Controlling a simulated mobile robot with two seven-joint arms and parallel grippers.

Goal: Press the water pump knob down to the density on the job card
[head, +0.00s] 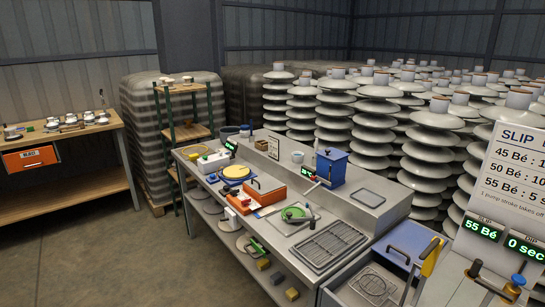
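A blue knob (518,281) stands on the metal station at the lower right; it looks like the water pump knob, and I cannot tell how far down it is. The slip display (483,230) above it reads 55 Bé in green. The dip display (525,247) beside it reads 0 sec. A white board (515,165) headed SLIP lists 45, 50 and 55 Bé with times and a line about one pump stroke; its right side is cut off. I cannot make out a separate job card. Neither of my grippers is in view.
A yellow-handled lever (433,257) rises left of the knob. A grey workbench (370,205) with trays and tools fills the middle. White insulator stacks (430,140) crowd behind it. A wooden table (65,205) stands at the left. The floor (130,260) between is clear.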

